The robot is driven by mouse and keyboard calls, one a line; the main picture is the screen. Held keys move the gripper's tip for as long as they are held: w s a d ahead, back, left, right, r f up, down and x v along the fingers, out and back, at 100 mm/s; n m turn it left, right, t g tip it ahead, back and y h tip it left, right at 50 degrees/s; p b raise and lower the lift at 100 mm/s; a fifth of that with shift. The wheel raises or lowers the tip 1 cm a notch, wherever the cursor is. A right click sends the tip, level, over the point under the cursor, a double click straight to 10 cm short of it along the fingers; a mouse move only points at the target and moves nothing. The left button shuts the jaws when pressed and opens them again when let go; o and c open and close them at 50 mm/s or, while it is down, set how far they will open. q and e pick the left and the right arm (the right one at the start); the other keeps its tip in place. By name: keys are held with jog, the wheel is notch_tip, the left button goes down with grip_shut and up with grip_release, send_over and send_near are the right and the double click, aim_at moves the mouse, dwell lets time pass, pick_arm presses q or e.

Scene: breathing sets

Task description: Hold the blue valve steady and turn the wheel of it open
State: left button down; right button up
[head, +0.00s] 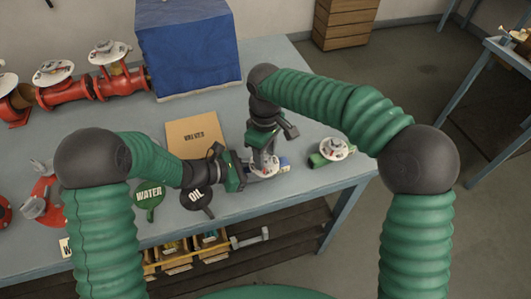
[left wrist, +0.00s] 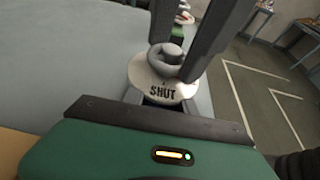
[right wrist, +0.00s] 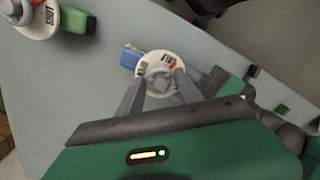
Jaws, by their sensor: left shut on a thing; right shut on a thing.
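The blue valve (head: 284,163) is near the table's front edge in the head view, its blue end showing right of its white wheel (head: 264,168). The wheel, marked SHUT, also shows in the left wrist view (left wrist: 160,90). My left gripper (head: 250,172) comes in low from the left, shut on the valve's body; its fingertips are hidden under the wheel. My right gripper (head: 264,156) points down from above, shut on the wheel's grey hub. In the right wrist view its fingers (right wrist: 158,85) flank the hub, and the blue end (right wrist: 131,57) sticks out beside the wheel.
A green valve (head: 320,159) with a white wheel lies just right. Red valves (head: 65,92) and a blue-covered box (head: 190,55) stand behind. The table's front edge is close.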

jog(key=shift+c, duration=1)
jog(key=shift+d, duration=0.1)
jog(key=shift+w+n, duration=0.1)
jog(key=shift+n, duration=0.2)
jog(key=n, duration=0.4)
jog(key=shift+w, duration=0.1)
jog(key=n, duration=0.6)
jog(key=shift+w+d+n, duration=0.1)
jog(key=shift+w+n, duration=0.05)
jog(key=shift+n, duration=0.15)
pick_arm(q)
jog(key=shift+s, duration=0.1)
pick_arm(e)
jog(key=n, duration=0.5)
jog(key=shift+w+n, duration=0.1)
jog(key=shift+n, duration=0.2)
jog(key=n, duration=0.4)
jog(key=shift+n, duration=0.4)
